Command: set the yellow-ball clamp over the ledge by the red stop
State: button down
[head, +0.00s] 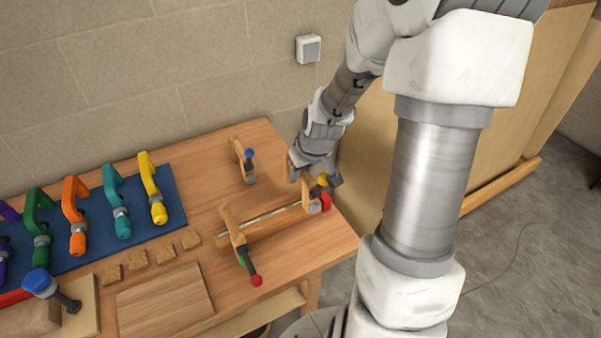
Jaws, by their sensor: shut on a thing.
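My gripper (316,177) is above the right end of the bench and shut on the yellow-ball clamp. The clamp's yellow ball (322,181) shows between the fingers, and wood shows just below and left of them. The fingers hide much of the clamp. The red stop (326,202) is just below the gripper, at the right end of a long wooden ledge (270,222). The held clamp is at this end, close to the stop. I cannot tell whether it touches the ledge.
A red-ball clamp (236,237) sits at the ledge's left end, its handle pointing forward. A blue-ball clamp (243,158) stands behind. Several coloured clamps lie on a blue mat (176,199) at left. Small blocks (190,240) and a board (165,302) lie in front.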

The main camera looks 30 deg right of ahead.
jog(key=shift+f, duration=0.15)
jog(key=b, duration=0.4)
send_over(299, 203)
jog(key=shift+s+f, duration=0.2)
jog(key=shift+f, duration=0.9)
jog(key=shift+s+f, duration=0.2)
jog(key=shift+f, duration=0.85)
jog(key=shift+f, duration=0.1)
jog(key=shift+f+b, duration=1.3)
jog(key=shift+f, duration=0.45)
jog(key=shift+s+f, duration=0.2)
jog(key=shift+f, duration=0.1)
jog(key=c, duration=0.7)
grip_release()
jog(key=shift+o, duration=0.5)
jog(key=shift+s+r, duration=0.1)
jog(key=shift+r, duration=0.15)
jog(key=p+v, duration=0.6)
jog(key=v, duration=1.1)
jog(key=shift+r, duration=0.1)
